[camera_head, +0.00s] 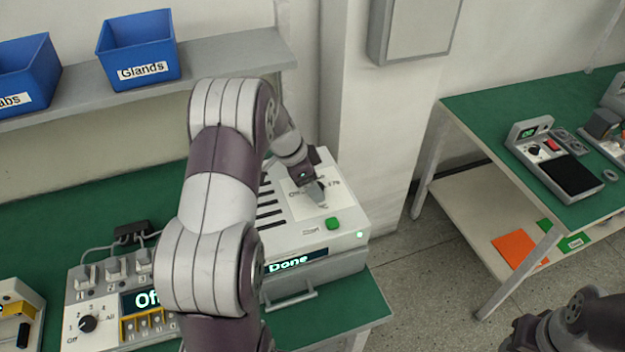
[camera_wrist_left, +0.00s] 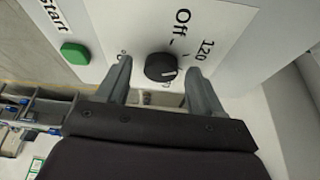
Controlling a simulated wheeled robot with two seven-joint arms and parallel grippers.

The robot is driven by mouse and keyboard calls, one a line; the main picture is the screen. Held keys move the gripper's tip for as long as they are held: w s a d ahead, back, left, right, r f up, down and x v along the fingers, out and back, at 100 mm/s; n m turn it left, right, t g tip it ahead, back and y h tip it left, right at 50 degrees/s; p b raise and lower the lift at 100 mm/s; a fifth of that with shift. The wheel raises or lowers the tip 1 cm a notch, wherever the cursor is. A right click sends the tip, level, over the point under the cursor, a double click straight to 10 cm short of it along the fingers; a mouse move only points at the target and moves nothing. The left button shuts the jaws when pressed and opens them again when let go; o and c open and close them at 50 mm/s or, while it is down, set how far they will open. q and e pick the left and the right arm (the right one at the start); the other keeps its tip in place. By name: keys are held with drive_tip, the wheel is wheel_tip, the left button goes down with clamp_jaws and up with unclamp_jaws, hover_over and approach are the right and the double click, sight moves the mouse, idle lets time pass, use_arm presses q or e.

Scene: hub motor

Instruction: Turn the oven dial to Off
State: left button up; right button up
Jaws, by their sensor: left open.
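The oven (camera_head: 345,228) is a white box on the green bench in the head view, with a lit "Done" display. Its dial is a black round knob (camera_wrist_left: 160,67) in the left wrist view, on a panel marked "Off" and "120". A short white mark shows on the knob's right side, away from the "Off" label. My left gripper (camera_head: 318,196) is over the panel and largely hides the dial in the head view. In the left wrist view its open fingers (camera_wrist_left: 158,68) stand on either side of the knob, with visible gaps. My right arm shows at lower right; its fingers are not visible.
The green Start button (camera_head: 333,223) is on the oven beside the dial panel. A control box with switches and a black knob (camera_head: 88,324) stands left of the oven. Blue bins (camera_head: 138,50) sit on the shelf above. Another green bench (camera_head: 480,105) is at right.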

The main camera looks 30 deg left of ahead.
use_arm(q)
drive_tip(key=shift+d, duration=0.1)
drive_tip(key=shift+w+f, duration=0.15)
drive_tip(key=shift+c, duration=0.9)
drive_tip(key=c, duration=0.9)
